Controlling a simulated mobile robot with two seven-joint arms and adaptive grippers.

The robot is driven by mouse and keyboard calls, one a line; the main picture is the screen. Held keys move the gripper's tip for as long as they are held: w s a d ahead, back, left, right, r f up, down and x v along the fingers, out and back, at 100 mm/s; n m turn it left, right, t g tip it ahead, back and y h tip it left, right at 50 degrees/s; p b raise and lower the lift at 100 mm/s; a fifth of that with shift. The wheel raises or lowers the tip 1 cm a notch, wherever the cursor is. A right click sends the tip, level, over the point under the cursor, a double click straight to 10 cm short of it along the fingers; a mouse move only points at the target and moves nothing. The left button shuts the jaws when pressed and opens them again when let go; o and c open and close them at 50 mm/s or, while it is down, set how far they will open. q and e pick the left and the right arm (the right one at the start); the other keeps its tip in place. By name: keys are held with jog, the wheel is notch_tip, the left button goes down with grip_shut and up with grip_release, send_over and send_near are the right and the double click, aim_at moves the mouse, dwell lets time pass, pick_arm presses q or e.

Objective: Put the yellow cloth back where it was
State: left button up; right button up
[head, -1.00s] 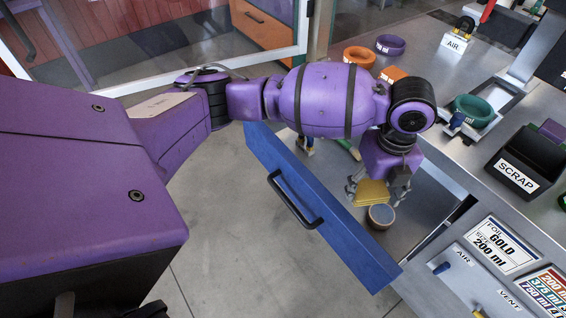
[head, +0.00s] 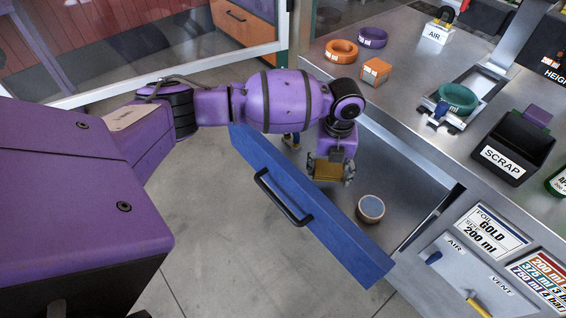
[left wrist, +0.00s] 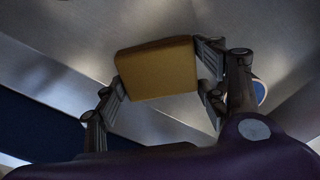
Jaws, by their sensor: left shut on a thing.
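The yellow cloth (head: 327,171) is a folded block held between the fingers of my left gripper (head: 331,172), which is shut on it. In the left wrist view the cloth (left wrist: 157,69) shows between the two fingers. The gripper and cloth are over the inside of an open drawer with a blue front (head: 300,215). I cannot tell whether the cloth touches the drawer floor. My right gripper is not in view.
A round tin with a blue-grey top (head: 371,208) stands in the drawer, right of the gripper. A tool is partly hidden behind the gripper.

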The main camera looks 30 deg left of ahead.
aim_at(325, 174)
pick_arm(q)
jog(key=shift+w+a+f, duration=0.25)
jog(key=shift+f, duration=0.1)
jog(key=shift+w+a+f, duration=0.1)
jog(key=shift+a+f, duration=0.05)
jog(key=shift+f, duration=0.75)
jog(key=shift+w+a+f, duration=0.1)
jog(key=shift+f, duration=0.8)
jog(key=shift+f, duration=0.2)
jog(key=o, duration=1)
jog(key=shift+r, duration=0.1)
notch_tip(325, 174, up, 12)
jog(key=shift+r, duration=0.15)
